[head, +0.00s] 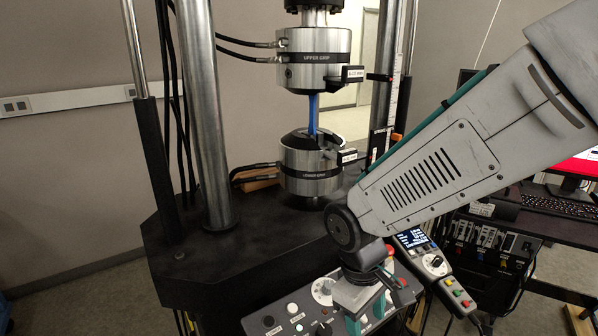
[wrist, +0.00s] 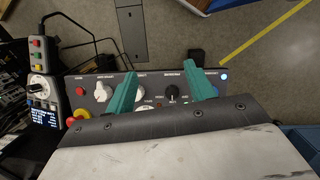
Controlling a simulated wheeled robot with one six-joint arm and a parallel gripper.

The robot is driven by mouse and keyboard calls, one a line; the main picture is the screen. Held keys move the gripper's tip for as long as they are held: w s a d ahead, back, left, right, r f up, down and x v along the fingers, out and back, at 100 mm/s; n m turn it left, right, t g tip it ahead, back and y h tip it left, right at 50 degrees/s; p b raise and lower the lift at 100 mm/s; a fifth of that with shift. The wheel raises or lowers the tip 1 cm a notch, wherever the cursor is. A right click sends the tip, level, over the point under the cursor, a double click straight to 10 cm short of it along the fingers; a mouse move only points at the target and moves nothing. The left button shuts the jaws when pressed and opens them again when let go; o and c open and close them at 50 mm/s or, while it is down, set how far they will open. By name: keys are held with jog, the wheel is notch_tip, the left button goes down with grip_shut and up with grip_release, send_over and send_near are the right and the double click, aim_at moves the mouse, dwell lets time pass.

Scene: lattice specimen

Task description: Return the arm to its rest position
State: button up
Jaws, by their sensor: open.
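My arm (head: 440,170) reaches in from the upper right of the head view and bends down at the wrist. My gripper (head: 370,314) hangs low over the control panel (head: 258,324) at the front of the testing machine. In the wrist view, my gripper (wrist: 165,80) shows two teal fingers set wide apart, with nothing between them. The panel (wrist: 150,78) with its knobs and buttons lies beneath the fingers. I cannot tell whether the fingertips touch it.
A blue lattice specimen (head: 313,112) stands between the upper grip (head: 312,58) and lower grip (head: 308,165). A handset (head: 433,262) is right of the panel. A steel column (head: 203,110) stands left. A desk with a keyboard (head: 560,207) is at right. Open floor (wrist: 245,70) lies beyond the panel.

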jog(key=s+d+r+m+t+y, duration=0.2)
jog(key=s+d+r+m, duration=0.6)
jog(key=s+d+r, duration=0.4)
notch_tip(320, 180, up, 2)
jog(key=shift+d+r, duration=0.25)
jog(key=shift+d, duration=0.95)
jog(key=shift+s, duration=0.1)
dwell(0.7)
